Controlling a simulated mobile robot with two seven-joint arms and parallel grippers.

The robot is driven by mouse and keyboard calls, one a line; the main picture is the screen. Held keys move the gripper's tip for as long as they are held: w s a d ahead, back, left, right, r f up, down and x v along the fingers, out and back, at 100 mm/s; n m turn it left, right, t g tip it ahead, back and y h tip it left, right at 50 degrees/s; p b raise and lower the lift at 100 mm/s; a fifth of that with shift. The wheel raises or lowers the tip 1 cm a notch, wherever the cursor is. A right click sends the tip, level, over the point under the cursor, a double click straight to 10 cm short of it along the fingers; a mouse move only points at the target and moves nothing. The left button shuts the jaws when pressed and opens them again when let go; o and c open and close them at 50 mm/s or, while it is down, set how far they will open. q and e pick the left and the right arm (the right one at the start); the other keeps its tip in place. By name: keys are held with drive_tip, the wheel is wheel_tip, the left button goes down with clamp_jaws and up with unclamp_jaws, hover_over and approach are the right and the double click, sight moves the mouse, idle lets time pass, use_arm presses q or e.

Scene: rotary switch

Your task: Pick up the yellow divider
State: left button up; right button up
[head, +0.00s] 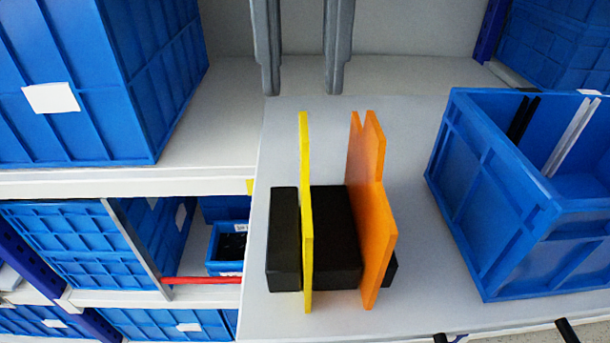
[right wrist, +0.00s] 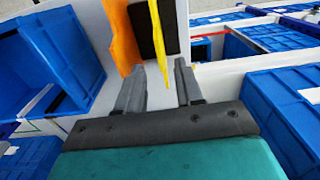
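The yellow divider (head: 306,215) is a thin upright plate on the grey table (head: 410,295), seen nearly edge-on, with black blocks against both sides. In the right wrist view the yellow divider (right wrist: 160,50) shows as a narrow strip between the finger directions. My right gripper (head: 302,92) is open and empty at the far end of the divider, its two fingers apart on either side of the divider's line and not touching it. It also shows in the right wrist view (right wrist: 159,66). My left gripper is not in view.
An orange divider (head: 372,220) stands right of the black block (head: 335,240). A smaller black block (head: 284,238) is left of the yellow divider. An open blue crate (head: 490,200) stands at the right. Shelves with blue crates (head: 75,85) are at the left.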

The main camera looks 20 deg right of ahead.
sight(304, 127)
drive_tip(key=shift+s+f, duration=0.1)
drive_tip(key=shift+f, duration=3)
drive_tip(key=shift+c, duration=0.4)
clamp_jaws()
